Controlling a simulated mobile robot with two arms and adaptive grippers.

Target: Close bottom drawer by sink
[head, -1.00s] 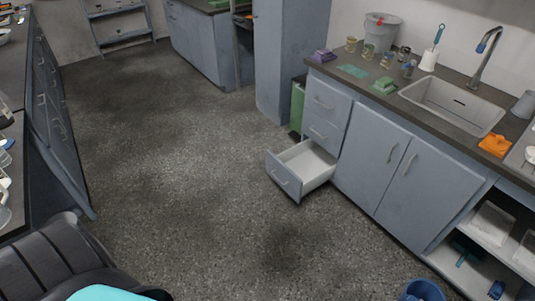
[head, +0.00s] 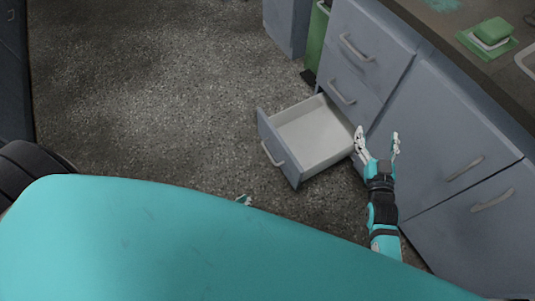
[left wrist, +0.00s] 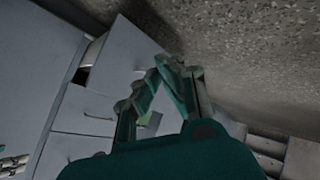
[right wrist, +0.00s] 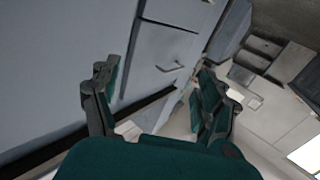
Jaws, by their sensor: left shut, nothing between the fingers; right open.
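The bottom drawer (head: 316,138) by the sink is pulled out and empty, with a white inside and a grey-blue front that has a bar handle (head: 272,154). My right gripper (head: 377,143) is open and empty, at the drawer's right side near the cabinet face. In the right wrist view its spread fingers (right wrist: 155,75) have a cabinet drawer front with a handle (right wrist: 170,68) beyond them. My left gripper (head: 243,200) shows only as a small tip below the drawer front, over the floor. In the left wrist view its fingers (left wrist: 162,72) are shut and empty.
Two closed drawers (head: 358,62) are above the open one. Cabinet doors (head: 452,145) stand to the right, under the counter. A green bin (head: 316,45) is behind the drawers. A green sponge (head: 492,32) lies on the counter. Floor to the left is free.

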